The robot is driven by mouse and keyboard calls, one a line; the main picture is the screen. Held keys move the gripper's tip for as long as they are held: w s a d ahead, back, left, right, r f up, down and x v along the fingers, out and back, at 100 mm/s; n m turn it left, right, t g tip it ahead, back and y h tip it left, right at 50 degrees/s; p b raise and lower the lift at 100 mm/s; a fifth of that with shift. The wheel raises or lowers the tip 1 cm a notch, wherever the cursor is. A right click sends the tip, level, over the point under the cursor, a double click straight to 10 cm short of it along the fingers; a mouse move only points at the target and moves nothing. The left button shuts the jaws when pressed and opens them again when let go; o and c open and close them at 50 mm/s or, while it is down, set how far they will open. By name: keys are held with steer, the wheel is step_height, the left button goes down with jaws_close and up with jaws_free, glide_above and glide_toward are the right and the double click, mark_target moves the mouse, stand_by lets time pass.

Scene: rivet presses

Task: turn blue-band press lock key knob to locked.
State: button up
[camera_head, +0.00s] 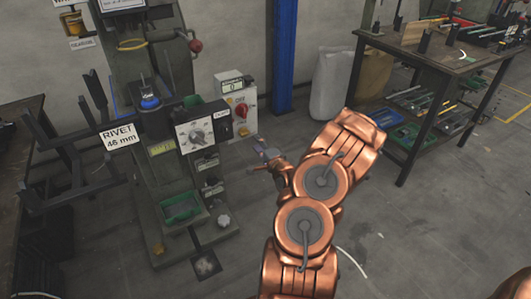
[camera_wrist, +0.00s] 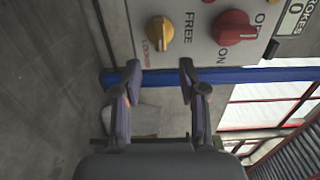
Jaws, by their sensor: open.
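The yellow lock key knob (camera_wrist: 159,30) is on a light control panel (camera_wrist: 200,55) at the top of the wrist view. The word FREE is printed to its right, and LOCKED runs along its lower left. Which word its handle points to is hard to tell. The panel also shows in the head view (camera_head: 236,88), on the right side of the green press (camera_head: 168,178). My gripper (camera_wrist: 159,74) is open and empty, its fingertips apart, below the knob in the wrist view and not touching it. In the head view my gripper (camera_head: 262,154) is right of and below the panel.
A red OFF/ON knob (camera_wrist: 235,27) sits beside the yellow knob, with a stroke counter (camera_wrist: 296,17) farther right. A grey dial box (camera_head: 203,130) stands left of the panel. A blue post (camera_head: 283,55) is behind, and a workbench (camera_head: 440,55) stands at the right. Floor is clear between.

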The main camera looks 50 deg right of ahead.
steer(key=shift+v, duration=2.7)
steer(key=w+a+f+n+g+y, duration=0.2)
steer(key=w+a+n+g+y, duration=0.3)
steer(key=a+n, duration=0.35)
steer(key=s+a+r+n+g, duration=0.15)
steer(key=a+n+g, duration=0.3)
steer(key=a, duration=0.45)
steer(key=s+a+r+n+g, duration=0.3)
steer(key=s+a+r, duration=0.2)
steer(key=s+a, duration=0.4)
steer(key=s+a+r+n+g, duration=0.4)
steer(key=s+a, duration=0.3)
steer(key=s, duration=0.4)
steer(key=s+a+r+n+g, duration=0.2)
steer(key=s+a+r+g, duration=0.1)
steer(key=s+a+r, duration=0.45)
step_height(320, 180, up, 21)
steer(key=s+p, duration=0.3)
steer(key=p, duration=1.8)
steer(key=shift+a+t+y+p, duration=0.25)
steer(key=shift+t+y+p, duration=0.1)
steer(key=shift+y+p, duration=0.05)
